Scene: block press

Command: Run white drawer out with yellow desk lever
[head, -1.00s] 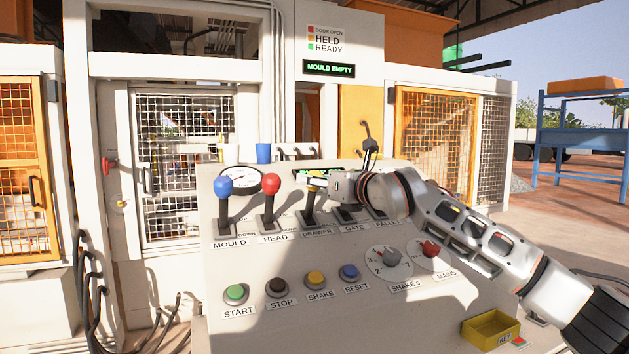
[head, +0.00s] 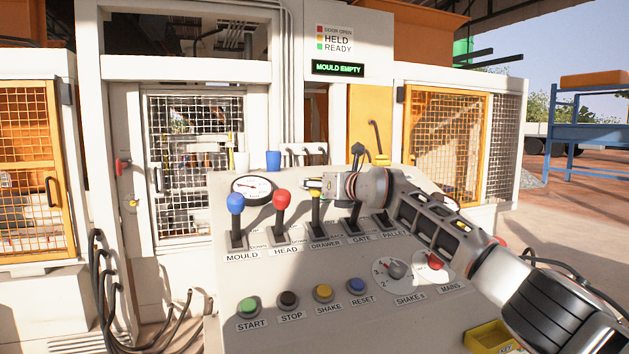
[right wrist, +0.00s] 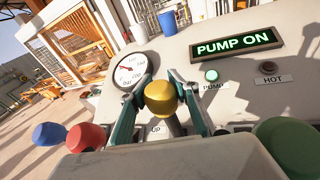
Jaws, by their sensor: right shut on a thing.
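The yellow desk lever (head: 316,194) stands above the DRAWER label on the sloping control desk (head: 260,278). My right gripper (head: 314,185) reaches in from the right and is shut on the lever's yellow knob. In the right wrist view the yellow knob (right wrist: 161,97) sits between the two fingers. I cannot pick out the white drawer in these views. My left gripper is not in view.
A blue lever (head: 235,204) and a red lever (head: 281,199) stand just left of the yellow one. A lit sign (head: 338,68) reads MOULD EMPTY; another (right wrist: 236,46) reads PUMP ON.

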